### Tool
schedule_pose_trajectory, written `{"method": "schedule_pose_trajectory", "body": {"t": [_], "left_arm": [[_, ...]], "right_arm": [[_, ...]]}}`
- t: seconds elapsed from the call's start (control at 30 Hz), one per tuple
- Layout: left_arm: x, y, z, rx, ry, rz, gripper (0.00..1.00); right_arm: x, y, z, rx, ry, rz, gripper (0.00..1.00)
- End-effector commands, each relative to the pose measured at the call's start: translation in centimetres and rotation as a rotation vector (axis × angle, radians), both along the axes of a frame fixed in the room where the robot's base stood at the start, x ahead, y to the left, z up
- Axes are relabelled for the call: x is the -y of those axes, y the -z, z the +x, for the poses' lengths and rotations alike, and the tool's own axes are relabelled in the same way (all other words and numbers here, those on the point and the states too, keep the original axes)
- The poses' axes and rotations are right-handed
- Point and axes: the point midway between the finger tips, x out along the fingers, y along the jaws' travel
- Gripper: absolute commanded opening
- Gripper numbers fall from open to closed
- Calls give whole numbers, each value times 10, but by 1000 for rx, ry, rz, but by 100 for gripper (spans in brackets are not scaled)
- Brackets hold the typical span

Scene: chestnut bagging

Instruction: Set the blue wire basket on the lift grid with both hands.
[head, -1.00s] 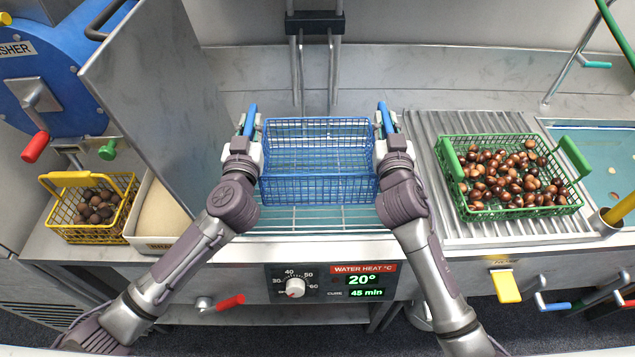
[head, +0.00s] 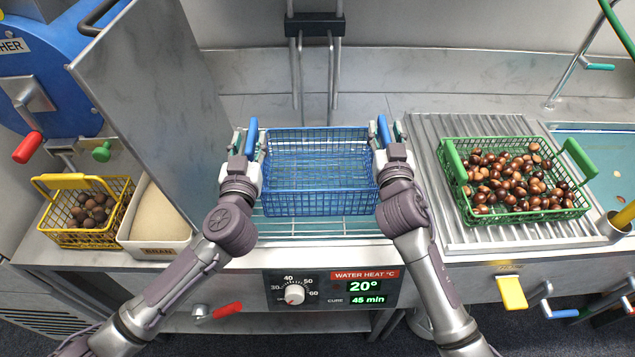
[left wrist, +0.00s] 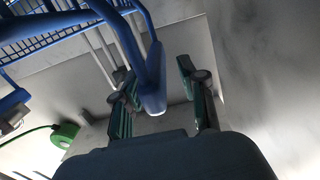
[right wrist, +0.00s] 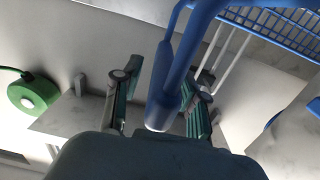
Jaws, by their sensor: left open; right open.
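The blue wire basket (head: 318,198) is empty and looks level, at the lift grid (head: 320,227), whose front bars show just in front of it. I cannot tell from this angle whether its whole bottom rests on the grid. My left gripper (head: 246,142) is at the basket's left handle, and my right gripper (head: 389,136) is at its right handle. In the left wrist view the blue handle (left wrist: 153,85) stands between the open fingers. In the right wrist view the other handle (right wrist: 162,90) also stands between open fingers.
A green basket of chestnuts (head: 515,212) stands on the ribbed drainboard (head: 430,150) at right. A metal panel (head: 150,90) rises close to my left arm. A yellow basket (head: 75,238) and a bran box (head: 160,243) are at left. The lift's posts (head: 333,75) stand behind.

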Motion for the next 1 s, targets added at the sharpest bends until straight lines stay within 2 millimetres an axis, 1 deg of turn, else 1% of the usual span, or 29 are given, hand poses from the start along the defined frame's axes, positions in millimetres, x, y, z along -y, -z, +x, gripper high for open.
{"method": "schedule_pose_trajectory", "body": {"t": [0.03,0.2,0.3,0.4,0.57,0.67,0.77,1.0], "left_arm": [[0,1,-12,-1,3,2,42],[0,0,-50,-2,3,1,42],[0,1,-68,-2,2,1,42],[0,1,-82,-2,2,1,42],[0,0,-93,0,1,1,42],[0,0,-95,1,0,1,42],[0,0,-94,1,0,1,42],[0,0,-94,0,0,1,42]], "right_arm": [[0,0,0,0,0,0,42],[0,0,0,0,0,0,42],[0,0,0,0,0,0,42],[0,0,0,0,0,0,42],[0,0,-2,-1,0,0,42],[0,1,-10,-1,-1,2,42],[0,1,-26,-3,0,2,42],[0,1,-78,-4,1,3,42]]}}
